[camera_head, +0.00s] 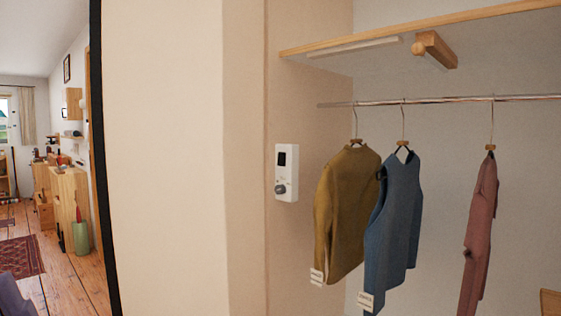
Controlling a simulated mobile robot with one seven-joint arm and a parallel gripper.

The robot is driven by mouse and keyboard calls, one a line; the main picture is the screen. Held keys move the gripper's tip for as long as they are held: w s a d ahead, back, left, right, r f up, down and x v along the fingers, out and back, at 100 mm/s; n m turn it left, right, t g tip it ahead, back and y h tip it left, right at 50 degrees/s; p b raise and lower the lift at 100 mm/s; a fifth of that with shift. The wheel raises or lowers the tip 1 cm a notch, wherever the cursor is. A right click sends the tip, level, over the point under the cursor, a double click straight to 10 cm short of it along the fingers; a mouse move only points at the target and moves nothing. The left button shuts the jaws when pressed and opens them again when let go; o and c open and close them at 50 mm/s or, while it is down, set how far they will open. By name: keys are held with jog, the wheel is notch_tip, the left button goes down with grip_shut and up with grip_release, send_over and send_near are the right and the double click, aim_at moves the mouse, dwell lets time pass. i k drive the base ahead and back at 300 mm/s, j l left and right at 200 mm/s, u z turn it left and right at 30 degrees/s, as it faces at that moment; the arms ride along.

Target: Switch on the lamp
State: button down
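A slim pale strip (355,47) is fixed under the wooden shelf in the closet. It may be the lamp, but I cannot be sure, and it shows no clear glow. A white wall unit (286,172) with a dark display and a grey round knob (281,189) is mounted on the closet's left side wall, left of the clothes. I cannot tell whether it works the lamp. My gripper is not in view.
A mustard garment (345,210), a blue one (394,220) and a pink one (480,235) hang from a metal rail (450,100) under the shelf (450,28). A beige wall (165,150) stands at left. Beyond it, a room has wooden floor, cabinets (70,205) and a rug (20,257).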

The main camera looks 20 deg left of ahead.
aim_at(282, 155)
jog(key=i+j, duration=0.45)
jog(key=i+j+z, duration=0.1)
jog(key=i+j, duration=0.35)
jog(key=i, duration=0.25)
